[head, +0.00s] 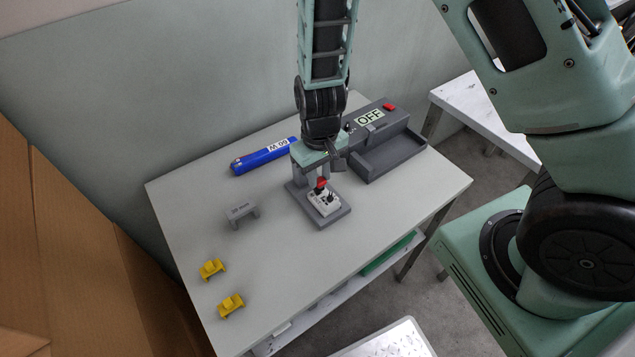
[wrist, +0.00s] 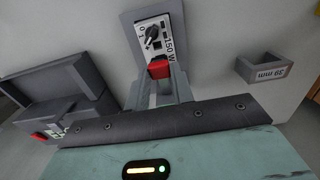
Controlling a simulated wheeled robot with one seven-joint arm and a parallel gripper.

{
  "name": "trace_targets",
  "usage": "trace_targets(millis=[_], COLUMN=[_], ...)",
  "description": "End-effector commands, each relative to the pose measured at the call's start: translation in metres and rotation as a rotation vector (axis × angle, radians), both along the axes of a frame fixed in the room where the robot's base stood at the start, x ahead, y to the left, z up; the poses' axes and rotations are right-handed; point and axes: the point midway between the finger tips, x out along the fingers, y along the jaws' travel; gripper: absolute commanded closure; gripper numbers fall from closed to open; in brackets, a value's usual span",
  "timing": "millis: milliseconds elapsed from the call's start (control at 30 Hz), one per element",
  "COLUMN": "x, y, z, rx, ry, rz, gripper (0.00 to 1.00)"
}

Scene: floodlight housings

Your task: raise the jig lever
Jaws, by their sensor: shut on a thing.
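The jig (head: 337,215) is a grey base plate on the table with a white unit (head: 324,201) on it. In the wrist view the white unit (wrist: 152,40) carries a black knob and the print "150 W". The red lever grip (wrist: 159,68) is at the unit's near end; it also shows in the head view (head: 321,184). My gripper (wrist: 160,80) reaches down from above and is shut on the red grip, a grey finger on either side. The lever's arm is mostly hidden, so its angle cannot be told.
A grey tester with an open tray (head: 392,155) and an "OFF" display stands right of the jig. A blue "W 09" cylinder (head: 262,157) lies behind. A grey "39 mm" bracket (wrist: 263,71) and two yellow pieces (head: 231,305) are left. The front-middle table is clear.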

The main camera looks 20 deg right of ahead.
Motion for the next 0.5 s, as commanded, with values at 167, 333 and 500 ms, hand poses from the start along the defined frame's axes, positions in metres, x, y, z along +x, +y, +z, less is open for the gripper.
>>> trace_targets(millis=[167, 333, 500], x=[0.0045, 0.0049, 0.0054], y=[0.0009, 0.0010, 0.0012], z=[0.0076, 0.0066, 0.0077], rx=[0.001, 0.001, 0.001], ry=[-0.004, -0.005, -0.005], rz=[0.001, 0.000, 0.000], gripper=[0.84, 0.84, 0.84])
